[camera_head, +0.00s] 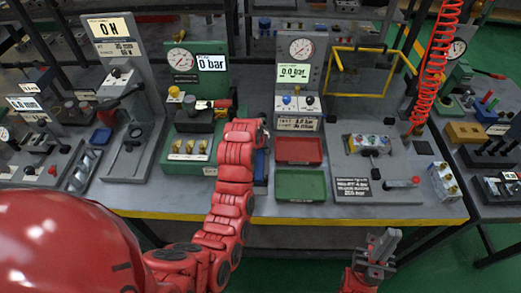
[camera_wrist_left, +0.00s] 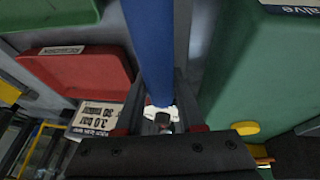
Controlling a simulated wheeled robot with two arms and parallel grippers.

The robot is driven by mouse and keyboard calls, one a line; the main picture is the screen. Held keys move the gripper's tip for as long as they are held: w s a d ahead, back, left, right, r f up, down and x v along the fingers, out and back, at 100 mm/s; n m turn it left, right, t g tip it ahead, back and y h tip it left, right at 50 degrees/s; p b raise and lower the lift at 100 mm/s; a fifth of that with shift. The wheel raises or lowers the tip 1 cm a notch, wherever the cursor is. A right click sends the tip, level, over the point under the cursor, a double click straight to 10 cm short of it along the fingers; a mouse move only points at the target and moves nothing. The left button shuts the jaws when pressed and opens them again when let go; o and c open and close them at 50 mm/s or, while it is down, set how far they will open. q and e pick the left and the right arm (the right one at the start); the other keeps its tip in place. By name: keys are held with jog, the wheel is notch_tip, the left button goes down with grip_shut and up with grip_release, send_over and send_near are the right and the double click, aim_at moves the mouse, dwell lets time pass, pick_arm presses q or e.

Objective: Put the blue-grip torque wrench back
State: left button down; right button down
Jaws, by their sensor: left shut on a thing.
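The blue grip of the torque wrench (camera_wrist_left: 151,50) runs from the top of the left wrist view down to my left gripper (camera_wrist_left: 160,118). A pale metal part shows at its lower end, between the jaws, and my left gripper is shut on the wrench. In the head view my left gripper (camera_head: 262,132) is mostly hidden by my red arm, and a strip of blue (camera_head: 260,167) shows beside the arm. My right gripper (camera_head: 378,250) is in front of the table edge, away from the wrench; its jaw gap is unclear.
A red tray (camera_head: 298,150) and a green tray (camera_head: 300,186) lie right of my left arm. A green gauge stand (camera_head: 188,155) is on its left. A grey panel with a gauge (camera_head: 302,48) stands behind. A red coiled hose (camera_head: 433,70) hangs at right.

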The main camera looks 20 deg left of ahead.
pick_arm(q)
jog(key=shift+c, duration=2.2)
grip_release()
